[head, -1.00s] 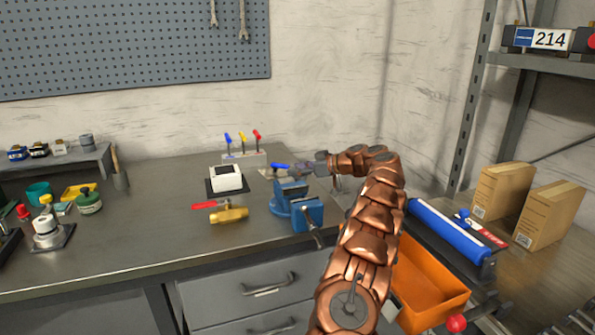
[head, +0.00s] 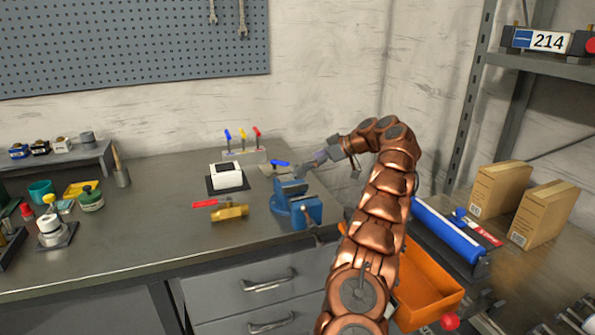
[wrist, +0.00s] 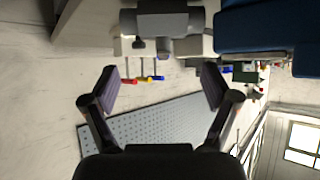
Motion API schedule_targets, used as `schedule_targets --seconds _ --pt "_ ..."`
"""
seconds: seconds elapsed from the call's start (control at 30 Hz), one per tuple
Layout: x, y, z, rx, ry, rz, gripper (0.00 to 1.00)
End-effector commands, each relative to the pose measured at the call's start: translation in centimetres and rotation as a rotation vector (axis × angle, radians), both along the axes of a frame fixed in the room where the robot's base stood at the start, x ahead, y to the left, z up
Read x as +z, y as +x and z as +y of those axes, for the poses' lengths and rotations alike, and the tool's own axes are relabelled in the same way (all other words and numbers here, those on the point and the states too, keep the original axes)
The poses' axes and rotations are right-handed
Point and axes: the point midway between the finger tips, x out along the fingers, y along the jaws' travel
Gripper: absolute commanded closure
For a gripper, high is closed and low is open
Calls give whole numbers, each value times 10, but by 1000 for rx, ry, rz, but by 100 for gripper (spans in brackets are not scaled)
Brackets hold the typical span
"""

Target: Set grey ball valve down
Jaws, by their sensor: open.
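The grey ball valve (wrist: 166,22) shows in the wrist view as a grey body at the top, beyond my fingertips and apart from them. In the head view its blue lever (head: 280,163) shows behind the blue vise (head: 297,205), and most of its body is hidden or too small to make out. My gripper (wrist: 159,86) is open, with nothing between its two fingers.
A brass valve (head: 229,212) with a red lever lies left of the vise. A white box-shaped device (head: 226,176) stands behind it. A holder (head: 245,156) with coloured levers is at the back. An orange bin (head: 430,285) is right of the bench.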

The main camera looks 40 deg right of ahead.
Motion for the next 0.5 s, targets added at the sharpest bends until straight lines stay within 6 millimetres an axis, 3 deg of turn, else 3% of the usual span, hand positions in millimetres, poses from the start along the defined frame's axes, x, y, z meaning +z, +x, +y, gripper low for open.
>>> schedule_targets --seconds 0.07,0.5 --pt "8 4 0 -1 -39 54 8" --pt "0 18 10 -13 -110 189 8"
